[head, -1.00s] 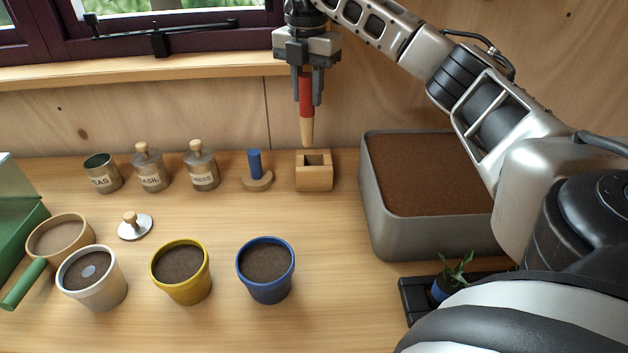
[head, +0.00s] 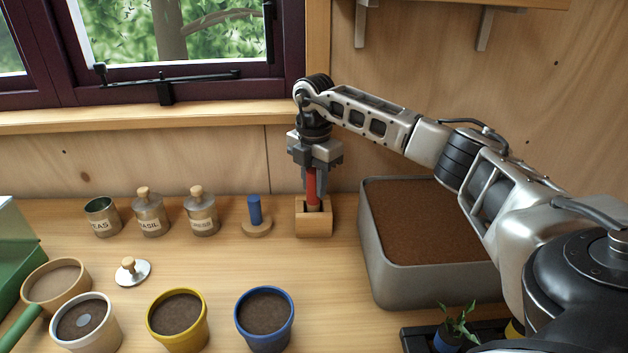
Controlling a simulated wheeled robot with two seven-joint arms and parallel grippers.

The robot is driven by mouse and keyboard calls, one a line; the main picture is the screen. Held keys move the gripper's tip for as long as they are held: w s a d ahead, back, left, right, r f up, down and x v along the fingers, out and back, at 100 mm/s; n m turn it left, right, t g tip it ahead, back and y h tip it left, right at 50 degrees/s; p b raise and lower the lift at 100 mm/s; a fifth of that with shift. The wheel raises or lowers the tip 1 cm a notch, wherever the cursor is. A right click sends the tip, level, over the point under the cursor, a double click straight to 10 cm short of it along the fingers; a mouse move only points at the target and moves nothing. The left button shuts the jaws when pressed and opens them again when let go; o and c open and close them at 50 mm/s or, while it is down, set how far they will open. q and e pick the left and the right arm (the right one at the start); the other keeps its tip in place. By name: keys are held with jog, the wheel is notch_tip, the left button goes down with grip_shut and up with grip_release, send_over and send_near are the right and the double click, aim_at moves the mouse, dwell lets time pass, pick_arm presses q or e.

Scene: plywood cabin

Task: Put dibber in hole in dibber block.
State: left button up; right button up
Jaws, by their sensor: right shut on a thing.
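My right gripper (head: 313,182) is shut on the dibber's red handle, just above the block. The dibber's tip is hidden inside the block. My left gripper is not in view.
A blue peg on a wooden base (head: 256,222) stands close left of the block, with labelled tins (head: 202,215) beyond. A grey tub of soil (head: 372,260) stands close right. Pots (head: 265,330) line the front.

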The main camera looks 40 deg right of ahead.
jog(key=shift+f, duration=0.2)
jog(key=o, duration=0.9)
jog(key=shift+o, duration=0.5)
jog(key=shift+r, duration=0.5)
notch_tip(320, 180, up, 12)
jog(key=shift+f+b, duration=0.25)
jog(key=shift+b, duration=0.2)
